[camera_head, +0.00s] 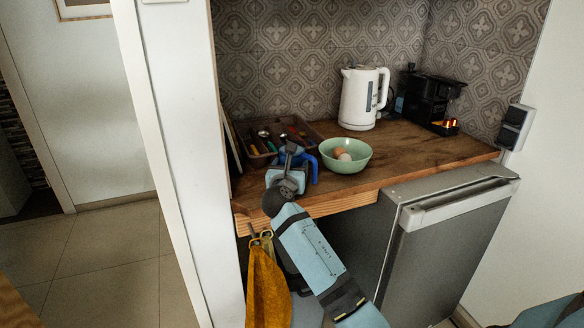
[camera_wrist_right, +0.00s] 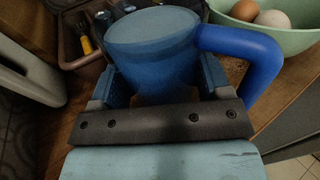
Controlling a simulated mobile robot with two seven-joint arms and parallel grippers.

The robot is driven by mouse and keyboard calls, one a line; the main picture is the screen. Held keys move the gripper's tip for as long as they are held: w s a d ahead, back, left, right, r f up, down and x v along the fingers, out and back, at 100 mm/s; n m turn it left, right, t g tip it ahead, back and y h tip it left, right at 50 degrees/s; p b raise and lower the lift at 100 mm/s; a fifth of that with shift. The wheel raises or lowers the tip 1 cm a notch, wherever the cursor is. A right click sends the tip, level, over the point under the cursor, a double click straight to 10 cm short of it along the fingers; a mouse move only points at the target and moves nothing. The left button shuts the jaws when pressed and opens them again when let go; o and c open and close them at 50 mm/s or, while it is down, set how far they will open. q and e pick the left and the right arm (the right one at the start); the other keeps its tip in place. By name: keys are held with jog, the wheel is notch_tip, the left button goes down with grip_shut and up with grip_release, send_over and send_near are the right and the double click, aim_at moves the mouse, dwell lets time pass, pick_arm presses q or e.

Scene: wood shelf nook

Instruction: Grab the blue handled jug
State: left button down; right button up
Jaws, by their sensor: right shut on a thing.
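The blue handled jug (camera_wrist_right: 152,32) fills the upper middle of the right wrist view, with its thick blue handle (camera_wrist_right: 262,62) curving out to the right. In the head view the jug is mostly hidden behind my arm, and its blue handle (camera_head: 313,168) shows on the wooden counter. My right gripper (camera_wrist_right: 155,85) has one finger on each side of the jug's body and is shut on it. In the head view the right gripper (camera_head: 288,172) is at the counter's front left. I cannot tell whether the jug touches the counter. My left gripper is not in view.
A green bowl (camera_head: 345,163) with eggs stands close right of the jug. A cutlery tray (camera_head: 270,142) is behind it. A white kettle (camera_head: 360,98) and a black coffee machine (camera_head: 428,98) stand farther back. A small fridge (camera_head: 440,245) is below right. A yellow cloth (camera_head: 266,285) hangs below.

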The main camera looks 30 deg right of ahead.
jog(key=shift+r, duration=0.25)
pick_arm(q)
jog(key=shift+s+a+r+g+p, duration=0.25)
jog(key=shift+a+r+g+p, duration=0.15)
jog(key=shift+p, duration=2.2)
pick_arm(e)
notch_tip(320, 180, up, 19)
jog(key=shift+r, duration=0.15)
jog(key=shift+r, duration=0.1)
